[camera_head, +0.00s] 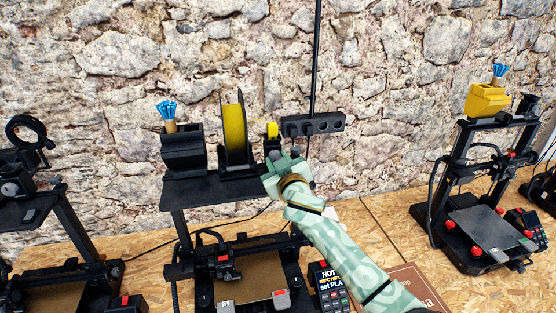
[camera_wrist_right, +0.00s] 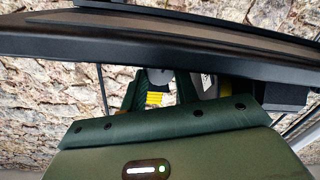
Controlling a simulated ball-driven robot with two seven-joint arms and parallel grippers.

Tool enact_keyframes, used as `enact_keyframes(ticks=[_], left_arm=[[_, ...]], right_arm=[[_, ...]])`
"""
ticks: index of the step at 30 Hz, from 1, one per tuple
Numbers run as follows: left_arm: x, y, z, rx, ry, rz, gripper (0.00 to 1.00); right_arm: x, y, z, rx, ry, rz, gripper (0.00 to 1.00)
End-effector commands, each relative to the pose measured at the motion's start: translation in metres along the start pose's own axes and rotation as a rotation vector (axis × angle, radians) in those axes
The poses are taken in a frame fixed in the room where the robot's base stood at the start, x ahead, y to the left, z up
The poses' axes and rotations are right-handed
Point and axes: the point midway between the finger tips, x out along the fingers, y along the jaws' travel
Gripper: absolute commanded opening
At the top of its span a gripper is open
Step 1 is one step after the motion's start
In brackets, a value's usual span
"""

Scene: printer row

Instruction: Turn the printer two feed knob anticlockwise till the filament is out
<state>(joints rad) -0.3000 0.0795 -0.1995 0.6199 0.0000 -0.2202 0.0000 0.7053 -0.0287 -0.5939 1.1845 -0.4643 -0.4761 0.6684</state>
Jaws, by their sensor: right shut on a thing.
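The middle printer (camera_head: 240,165) has a black top shelf with a yellow filament spool (camera_head: 233,135) standing on it. My right gripper (camera_head: 275,157) is at the right end of this shelf, beside the spool, just below a small yellow part (camera_head: 272,131). It is shut on what seems to be the feed knob, mostly hidden by the gripper in the head view. In the right wrist view, grey and yellow parts (camera_wrist_right: 155,98) show between the dark green fingers (camera_wrist_right: 153,92). Whether filament is still in the feed cannot be told. My left gripper is not in view.
A black box with blue-tipped tools (camera_head: 183,150) stands left of the spool. The printer's display (camera_head: 328,278) reads "HOT" and "set PLA". Other printers stand left and right (camera_head: 490,215).

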Motion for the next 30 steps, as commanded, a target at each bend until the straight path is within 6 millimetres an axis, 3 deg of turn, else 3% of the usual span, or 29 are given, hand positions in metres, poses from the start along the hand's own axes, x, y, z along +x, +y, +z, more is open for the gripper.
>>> enact_keyframes(ticks=[14,15,17,26,30], left_arm=[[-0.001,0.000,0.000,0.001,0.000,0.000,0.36],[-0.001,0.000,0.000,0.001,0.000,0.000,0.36],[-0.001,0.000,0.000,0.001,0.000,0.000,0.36],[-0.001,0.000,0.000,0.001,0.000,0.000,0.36],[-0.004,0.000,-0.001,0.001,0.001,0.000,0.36]], right_arm=[[0.000,-0.001,0.002,-0.020,-0.003,-0.001,0.07],[0.000,-0.001,0.002,-0.020,-0.003,-0.001,0.33],[0.000,-0.001,0.001,-0.020,-0.003,-0.001,0.49],[-0.001,0.000,0.001,-0.019,-0.002,0.000,0.52],[-0.010,-0.001,0.001,-0.016,-0.002,-0.001,0.52]])
